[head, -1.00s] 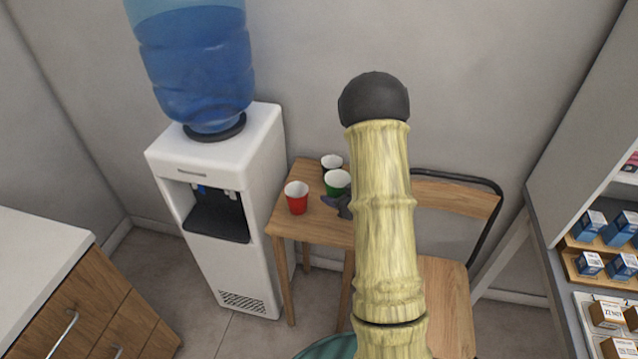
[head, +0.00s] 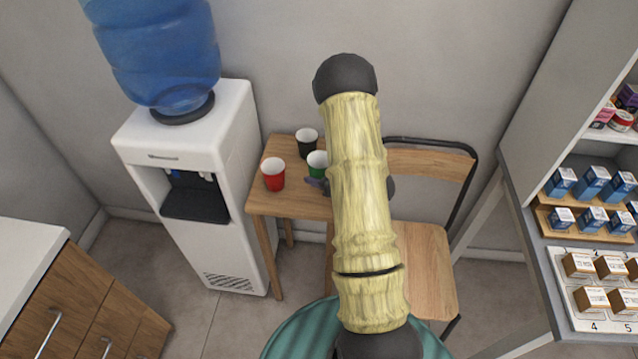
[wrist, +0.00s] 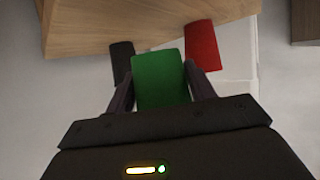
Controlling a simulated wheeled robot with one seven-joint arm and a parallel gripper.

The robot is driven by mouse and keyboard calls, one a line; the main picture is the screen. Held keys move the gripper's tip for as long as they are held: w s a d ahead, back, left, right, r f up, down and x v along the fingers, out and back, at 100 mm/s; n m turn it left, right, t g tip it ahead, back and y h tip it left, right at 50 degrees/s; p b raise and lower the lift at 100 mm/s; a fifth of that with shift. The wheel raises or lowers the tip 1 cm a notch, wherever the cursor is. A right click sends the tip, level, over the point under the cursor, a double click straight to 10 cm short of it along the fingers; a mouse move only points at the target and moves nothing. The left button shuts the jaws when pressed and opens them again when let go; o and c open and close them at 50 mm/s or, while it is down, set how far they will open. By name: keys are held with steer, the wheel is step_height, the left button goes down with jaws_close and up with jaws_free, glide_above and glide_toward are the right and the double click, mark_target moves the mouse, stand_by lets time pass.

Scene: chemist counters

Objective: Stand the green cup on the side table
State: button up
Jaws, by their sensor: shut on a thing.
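The green cup (head: 317,168) is at the side table (head: 268,203), with its white inside facing up. In the wrist view, the green cup (wrist: 160,78) sits between the two dark fingers of my gripper (wrist: 159,72), which is shut on it. In the head view my arm hides most of my gripper (head: 318,184) and part of the cup. I cannot tell whether the cup's base touches the tabletop.
A red cup (head: 273,175) stands left of the green cup, and a black cup (head: 307,142) stands behind it. A water dispenser (head: 238,150) is left of the table. A wooden folding chair (head: 425,260) is at its right. Shelves (head: 515,195) stand further right.

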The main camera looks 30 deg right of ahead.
steer(key=shift+f, duration=0.15)
steer(key=shift+f, duration=2.05)
steer(key=shift+f, duration=0.2)
steer(key=o, duration=1)
steer(key=shift+c, duration=0.2)
